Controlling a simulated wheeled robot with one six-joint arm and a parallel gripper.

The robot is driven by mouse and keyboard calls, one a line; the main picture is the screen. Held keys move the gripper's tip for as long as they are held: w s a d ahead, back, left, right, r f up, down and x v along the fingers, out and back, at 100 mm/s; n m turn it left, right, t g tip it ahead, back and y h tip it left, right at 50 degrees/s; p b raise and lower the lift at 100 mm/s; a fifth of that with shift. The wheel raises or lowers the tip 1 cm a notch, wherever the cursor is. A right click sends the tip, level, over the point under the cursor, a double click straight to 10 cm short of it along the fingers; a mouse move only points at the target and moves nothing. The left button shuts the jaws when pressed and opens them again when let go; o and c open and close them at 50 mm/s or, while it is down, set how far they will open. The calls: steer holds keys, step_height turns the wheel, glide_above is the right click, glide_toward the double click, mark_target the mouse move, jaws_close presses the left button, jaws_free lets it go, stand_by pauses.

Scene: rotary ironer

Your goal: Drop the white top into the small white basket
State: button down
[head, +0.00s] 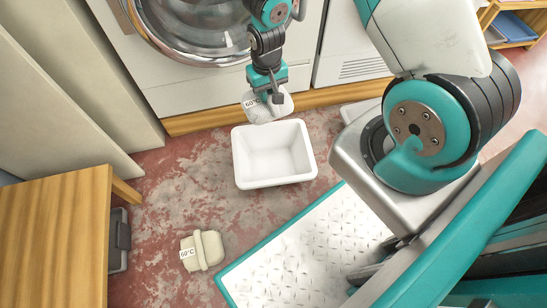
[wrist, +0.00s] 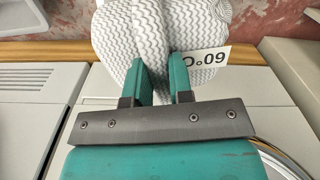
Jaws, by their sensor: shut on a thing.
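The basket stands on the floor and looks empty. In the wrist view the white top (wrist: 135,30) shows a grey zigzag pattern and its tag. There my gripper (wrist: 163,80) has its teal fingers shut on the cloth. The basket cannot be made out for certain in the wrist view.
A cream bundle (head: 207,250) with a 60°C tag lies on the red floor at the lower left. A wooden table (head: 55,235) stands at the left. A machine with a round glass door (head: 190,30) is behind my gripper. Floor left of the basket is clear.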

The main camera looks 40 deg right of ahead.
step_height(320, 180, down, 15)
steer(key=s+m+b, duration=0.1)
steer(key=s+b, duration=0.1)
steer(key=b, duration=0.4)
steer(key=shift+s+d, duration=0.4)
steer(key=c, duration=0.9)
jaws_free()
steer(key=shift+c, duration=0.2)
steer(key=shift+r, duration=0.15)
step_height(320, 180, up, 17)
steer(key=p, duration=0.7)
steer(key=shift+r+p, duration=0.15)
steer(key=shift+p, duration=0.2)
